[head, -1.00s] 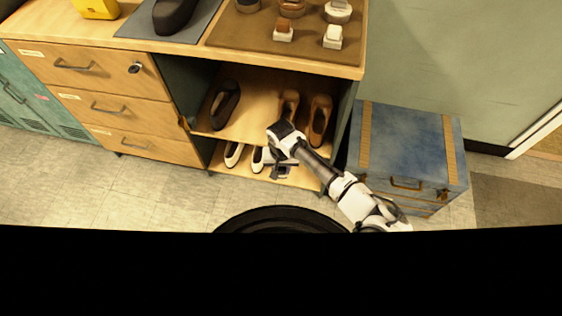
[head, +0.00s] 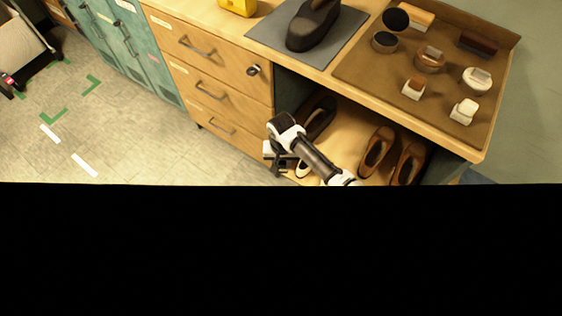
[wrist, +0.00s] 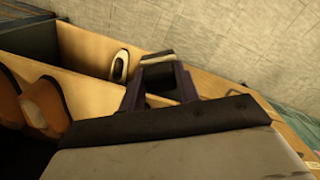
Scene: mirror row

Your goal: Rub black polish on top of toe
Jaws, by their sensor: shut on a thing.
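A dark shoe (head: 312,27) stands upright on a grey mat (head: 352,22) on the counter, its rounded end toward me. An open tin of dark polish (head: 385,42) stands on the brown tray (head: 360,68), with a black round disc (head: 396,18) behind it. My gripper (head: 277,160) is in front of the cabinet, below counter height and apart from the shoe. In the wrist view, my gripper (wrist: 160,75) is shut on a small block-like applicator (wrist: 158,57), with a pale strip and a dark part. The applicator's rubbing face is not clear.
Brown and white polish tins, two small pale blocks (head: 413,89) and brushes lie on the tray. Shoes (head: 376,152) fill the shelves below the counter. Drawers (head: 212,88) stand left of the shelves. The floor (head: 130,120) at left is largely clear.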

